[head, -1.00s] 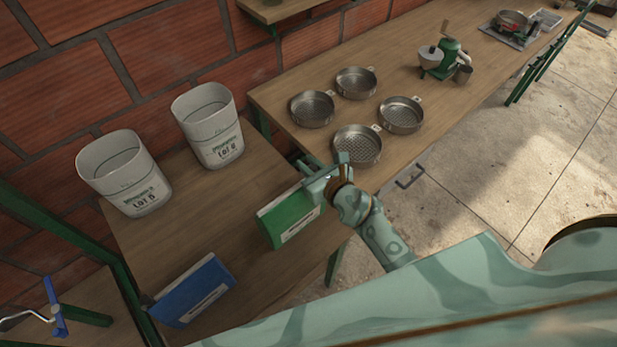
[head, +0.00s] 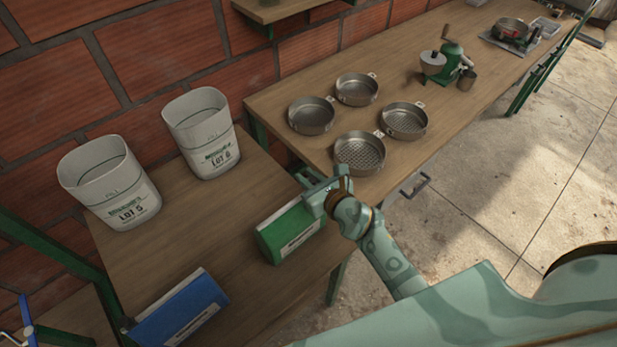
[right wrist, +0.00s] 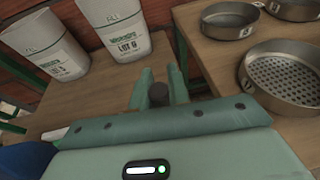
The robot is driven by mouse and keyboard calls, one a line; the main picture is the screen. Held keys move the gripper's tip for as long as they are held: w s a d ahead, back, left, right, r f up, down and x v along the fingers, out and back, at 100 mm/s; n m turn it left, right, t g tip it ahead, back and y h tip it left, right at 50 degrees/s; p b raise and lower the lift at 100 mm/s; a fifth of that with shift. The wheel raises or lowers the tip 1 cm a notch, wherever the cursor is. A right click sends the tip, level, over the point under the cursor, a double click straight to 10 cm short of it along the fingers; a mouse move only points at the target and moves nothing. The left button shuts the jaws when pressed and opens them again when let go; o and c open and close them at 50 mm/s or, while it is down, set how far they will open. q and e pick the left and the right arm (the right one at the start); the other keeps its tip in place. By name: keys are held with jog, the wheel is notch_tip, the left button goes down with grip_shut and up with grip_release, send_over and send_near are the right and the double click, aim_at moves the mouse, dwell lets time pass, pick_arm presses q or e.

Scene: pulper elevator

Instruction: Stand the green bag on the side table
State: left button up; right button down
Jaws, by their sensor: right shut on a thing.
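The green bag (head: 288,235), with a pale label strip on its front, is at the right edge of the wooden side table (head: 215,232) in the head view. My right gripper (head: 314,190) is shut on its upper right end. The bag looks roughly upright; I cannot tell whether its base touches the tabletop. In the right wrist view my right gripper (right wrist: 160,88) points toward the table, and the bag is hidden behind the gripper body. My left gripper is not in view.
Two white bins (head: 112,190) (head: 203,140) stand along the wall. The adjoining bench holds several metal sieves (head: 360,152) and a green grinder (head: 447,62). Bare tabletop lies between bins and bags.

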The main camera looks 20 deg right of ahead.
jog(key=c, duration=1.3)
grip_release()
jog(key=shift+c, duration=0.2)
jog(key=shift+r, duration=0.2)
jog(key=p+v, duration=0.2)
jog(key=v, duration=1)
jog(key=shift+f, duration=0.1)
